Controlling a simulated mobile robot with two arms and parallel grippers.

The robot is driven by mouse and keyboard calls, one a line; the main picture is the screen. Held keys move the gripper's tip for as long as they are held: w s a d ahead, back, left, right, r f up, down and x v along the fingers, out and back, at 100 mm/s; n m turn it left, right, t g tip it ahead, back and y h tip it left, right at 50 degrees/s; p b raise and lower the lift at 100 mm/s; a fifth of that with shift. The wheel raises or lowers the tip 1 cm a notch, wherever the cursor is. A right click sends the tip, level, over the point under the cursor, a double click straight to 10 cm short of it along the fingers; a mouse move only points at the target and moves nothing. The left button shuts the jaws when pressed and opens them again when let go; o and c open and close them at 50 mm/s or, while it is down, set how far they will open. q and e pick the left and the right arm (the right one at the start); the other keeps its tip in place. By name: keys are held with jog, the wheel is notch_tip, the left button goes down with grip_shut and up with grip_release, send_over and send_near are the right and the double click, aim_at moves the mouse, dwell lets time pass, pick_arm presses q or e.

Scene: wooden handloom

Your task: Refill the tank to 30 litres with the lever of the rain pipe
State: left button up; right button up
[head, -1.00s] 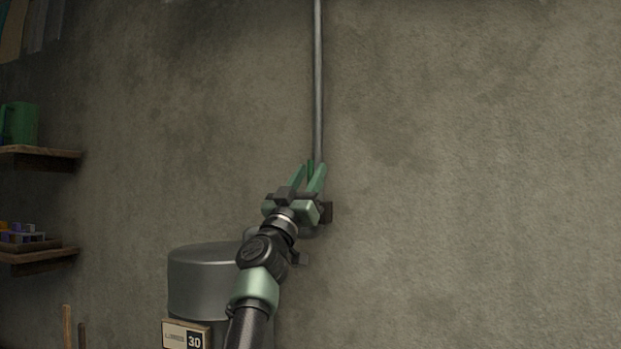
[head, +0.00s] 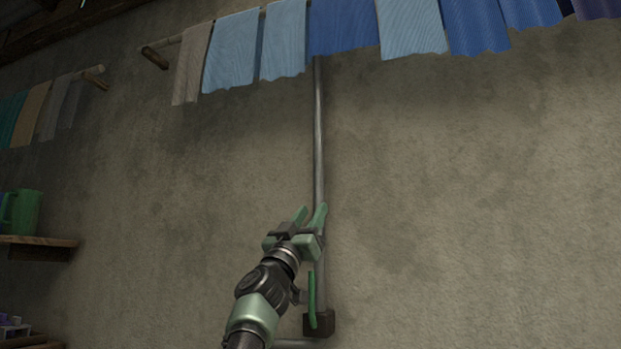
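The rain pipe (head: 319,130) runs down the wall to a dark valve block (head: 319,323). The green lever (head: 312,300) stands upright at this block, just left of the pipe. My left gripper (head: 312,209) is open, with its two fingers apart and pointing up. It is above the lever, in front of the pipe, with nothing seen between the fingers. Whether it touches the pipe I cannot tell. The tank and its litre sign are out of view below. My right gripper is not in view.
Blue and pale cloths (head: 346,28) hang across the top of the wall. More cloths hang from a peg at the left. A green jug (head: 25,212) stands on a wooden shelf (head: 35,241) at the left. The wall right of the pipe is bare.

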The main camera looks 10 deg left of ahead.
pick_arm(q)
notch_tip(320, 180, up, 5)
jog(key=p, duration=0.2)
jog(key=shift+f+p, duration=0.2)
jog(key=shift+p, duration=0.15)
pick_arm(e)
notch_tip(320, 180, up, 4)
